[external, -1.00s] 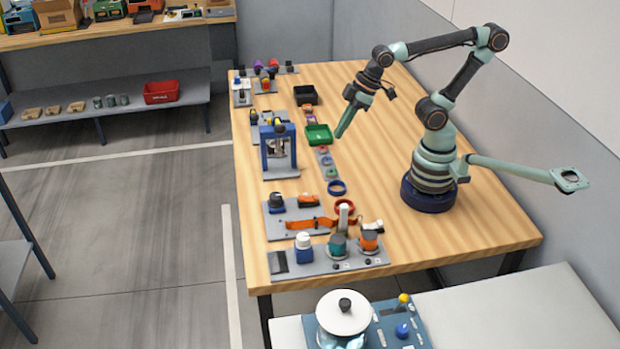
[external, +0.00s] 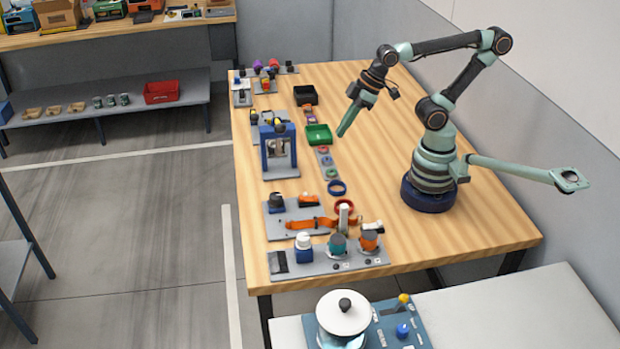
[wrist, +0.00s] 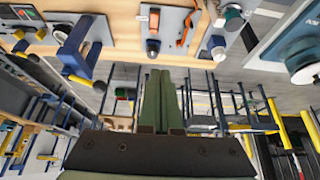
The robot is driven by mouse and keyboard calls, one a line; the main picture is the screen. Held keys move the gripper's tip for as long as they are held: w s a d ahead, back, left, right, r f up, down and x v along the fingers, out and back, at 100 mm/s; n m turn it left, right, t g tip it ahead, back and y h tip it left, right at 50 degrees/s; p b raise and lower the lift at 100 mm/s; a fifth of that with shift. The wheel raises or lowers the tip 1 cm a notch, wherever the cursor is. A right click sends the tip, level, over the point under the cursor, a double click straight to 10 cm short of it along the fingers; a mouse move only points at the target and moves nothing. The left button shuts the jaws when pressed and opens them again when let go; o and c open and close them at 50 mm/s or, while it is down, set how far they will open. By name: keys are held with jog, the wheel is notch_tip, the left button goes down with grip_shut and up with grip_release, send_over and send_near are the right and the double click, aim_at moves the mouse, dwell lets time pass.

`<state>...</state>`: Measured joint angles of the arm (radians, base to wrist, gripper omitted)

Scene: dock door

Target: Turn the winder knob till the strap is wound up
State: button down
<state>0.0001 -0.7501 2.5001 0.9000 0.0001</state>
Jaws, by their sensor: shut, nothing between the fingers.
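An orange strap (external: 312,223) lies across a grey plate near the front of the wooden table in the external view. It also shows in the wrist view (wrist: 186,29). A dark round knob (external: 276,200) stands at the plate's back left, with a small orange part (external: 309,199) beside it. I cannot tell for sure which part is the winder knob. My gripper (external: 341,133) is shut and empty, pointing down above the table near a green tray, well behind the strap and apart from it. Its closed fingers also show in the wrist view (wrist: 160,75).
A green tray (external: 318,142) lies just left of my fingertips. A blue press-like frame (external: 264,155) stands upright at the left. Several knobs stand on the front plate (external: 318,267). The table's right middle is clear.

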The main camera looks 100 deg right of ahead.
jog(key=c, duration=0.6)
grip_release()
jog(key=shift+w, duration=0.2)
jog(key=shift+o, duration=1.2)
jog(key=w+n, duration=0.1)
jog(key=w+n+g, duration=0.1)
jog(key=w+n, duration=0.1)
jog(key=w, duration=0.1)
jog(key=shift+d+r+n, duration=0.15)
jog(key=shift+r+n, duration=0.15)
jog(key=shift+n, duration=0.1)
jog(key=n+g, duration=0.4)
jog(key=n, duration=0.8)
send_over(276, 195)
notch_tip(276, 195, down, 10)
notch_tip(276, 195, down, 12)
jog(key=shift+r, duration=0.1)
grip_shut()
